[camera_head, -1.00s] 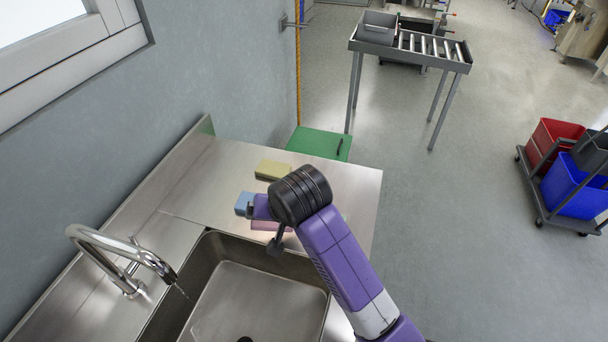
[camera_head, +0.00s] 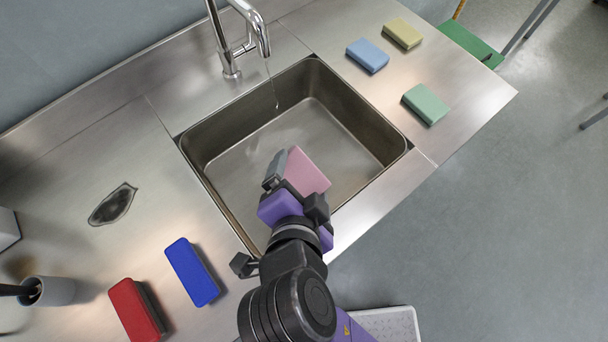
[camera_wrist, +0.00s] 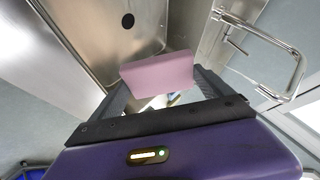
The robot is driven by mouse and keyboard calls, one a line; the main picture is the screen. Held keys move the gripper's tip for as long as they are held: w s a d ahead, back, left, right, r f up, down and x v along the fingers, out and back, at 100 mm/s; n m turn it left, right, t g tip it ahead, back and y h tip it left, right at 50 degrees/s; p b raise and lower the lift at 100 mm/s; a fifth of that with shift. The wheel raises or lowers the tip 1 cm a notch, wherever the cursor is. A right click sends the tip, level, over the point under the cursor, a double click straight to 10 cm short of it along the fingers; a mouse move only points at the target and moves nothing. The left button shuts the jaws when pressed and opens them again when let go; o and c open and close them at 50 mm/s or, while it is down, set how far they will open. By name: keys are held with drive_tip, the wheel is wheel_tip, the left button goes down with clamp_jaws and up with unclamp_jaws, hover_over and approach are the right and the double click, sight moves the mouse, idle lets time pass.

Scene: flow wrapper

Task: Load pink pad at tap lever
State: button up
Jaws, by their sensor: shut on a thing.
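The pink pad (camera_head: 307,172) is held in my gripper (camera_head: 288,178), which is shut on it over the near part of the sink basin. In the wrist view the pink pad (camera_wrist: 158,76) sits between the fingers (camera_wrist: 160,98), with the basin behind it. The tap (camera_head: 228,45) stands at the back edge of the sink, its lever (camera_head: 247,46) on the right side of its body. A thin stream of water falls from the spout. The tap also shows in the wrist view (camera_wrist: 287,50), apart from the pad.
Blue (camera_head: 367,55), yellow (camera_head: 402,33) and green (camera_head: 426,104) pads lie on the counter right of the sink (camera_head: 190,160). A blue brush or block (camera_head: 192,272) and a red one (camera_head: 134,308) lie at left front.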

sight(294, 151)
drive_tip(key=shift+w+d+r+m+t+h, duration=0.1)
drive_tip(key=shift+w+r+m+t+h, duration=0.1)
drive_tip(key=shift+r, duration=0.3)
drive_tip(key=shift+w+d+r+m+t+h, duration=0.1)
drive_tip(key=shift+r+m+h, duration=0.1)
drive_tip(key=shift+r, duration=0.3)
drive_tip(key=shift+w+r+m+t, duration=0.1)
drive_tip(key=shift+w+m+t, duration=0.05)
drive_tip(key=shift+m+t, duration=0.25)
drive_tip(key=w+a+f+b, duration=0.1)
drive_tip(key=w, duration=0.5)
drive_tip(key=w+a+f+b, duration=0.1)
drive_tip(key=w+a, duration=0.1)
drive_tip(key=w, duration=0.5)
drive_tip(key=shift+w+f+b, duration=0.3)
drive_tip(key=shift+f+b, duration=0.1)
drive_tip(key=shift+s+d+p, duration=0.1)
drive_tip(key=shift+s+d, duration=0.2)
drive_tip(key=shift+s, duration=1)
drive_tip(key=shift+s+d+p, duration=0.15)
drive_tip(key=shift+s+d, duration=0.1)
drive_tip(key=shift+s, duration=1.1)
drive_tip(key=shift+s+d+p, duration=0.1)
drive_tip(key=shift+s+d, duration=0.2)
drive_tip(key=shift+s, duration=1)
